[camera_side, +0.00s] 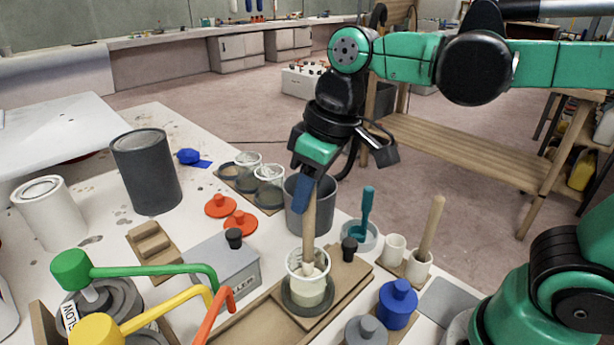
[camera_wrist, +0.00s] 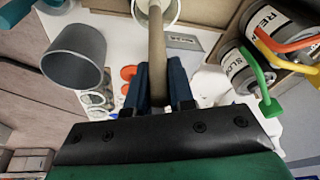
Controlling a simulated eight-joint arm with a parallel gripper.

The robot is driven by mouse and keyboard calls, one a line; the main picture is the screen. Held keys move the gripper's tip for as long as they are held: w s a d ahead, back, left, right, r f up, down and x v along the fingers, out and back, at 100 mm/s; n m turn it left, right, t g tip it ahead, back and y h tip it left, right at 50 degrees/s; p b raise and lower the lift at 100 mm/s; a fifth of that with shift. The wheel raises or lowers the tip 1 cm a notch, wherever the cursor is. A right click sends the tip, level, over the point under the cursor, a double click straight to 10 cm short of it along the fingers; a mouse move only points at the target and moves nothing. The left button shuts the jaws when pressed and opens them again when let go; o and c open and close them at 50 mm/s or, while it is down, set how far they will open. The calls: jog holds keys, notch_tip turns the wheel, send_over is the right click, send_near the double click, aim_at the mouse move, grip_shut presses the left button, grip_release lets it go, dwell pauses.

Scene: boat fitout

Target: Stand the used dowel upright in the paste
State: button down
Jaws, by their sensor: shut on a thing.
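A light wooden dowel (camera_side: 309,228) is held near its upper part by my gripper (camera_side: 306,190), whose blue fingers are shut on it. The dowel stands nearly upright, with its lower end inside a clear cup of pale paste (camera_side: 309,285). I cannot tell how deep the tip sits. In the wrist view the dowel (camera_wrist: 156,50) runs from between my blue fingers (camera_wrist: 158,85) up into the cup's rim (camera_wrist: 172,10).
A dark grey bin (camera_side: 310,207) stands just behind the cup. A grey box (camera_side: 222,268) with a black knob is at its left. Green (camera_side: 150,270), yellow and orange pump handles reach in at front left. A blue bottle (camera_side: 397,303) stands at front right.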

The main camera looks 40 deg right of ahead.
aim_at(306, 218)
jog(key=shift+s+a+f, duration=0.1)
jog(key=shift+f, duration=1.85)
jog(key=c, duration=1)
grip_release()
jog(key=shift+c, duration=0.2)
jog(key=shift+r, duration=0.1)
jog(key=shift+v, duration=1.55)
